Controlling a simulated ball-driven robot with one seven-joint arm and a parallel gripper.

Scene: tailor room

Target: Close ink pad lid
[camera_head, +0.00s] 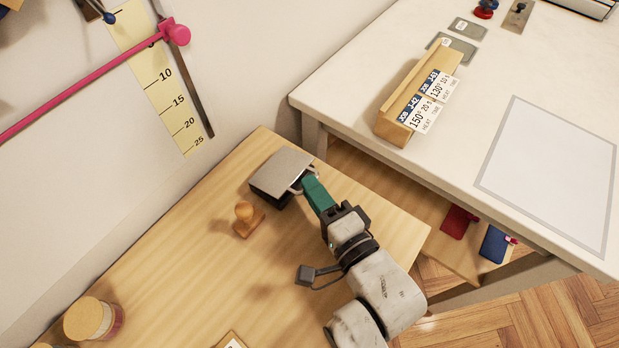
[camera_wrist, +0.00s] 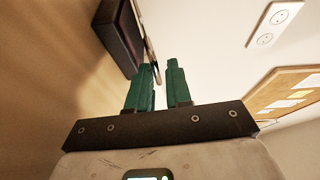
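The ink pad (camera_head: 270,188) is a dark box with a grey lid (camera_head: 285,160) near the far edge of the wooden table. The lid lies over the box and seems tilted, with dark space under its near side; I cannot tell the exact gap. A thin light loop sticks out at its right side. My gripper (camera_head: 309,182) has green fingers at that side. In the wrist view, the fingers (camera_wrist: 159,65) are apart with a narrow gap. The dark pad (camera_wrist: 120,38) is at upper left, and a thin lid edge reaches the left fingertip. Contact is unclear.
A wooden stamp (camera_head: 246,217) stands left of the pad. A round wooden-lidded jar (camera_head: 92,318) is at the lower left. A white table (camera_head: 470,120) with a card holder (camera_head: 415,90) stands at right. The wall is behind the pad. The table's middle is mostly clear.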

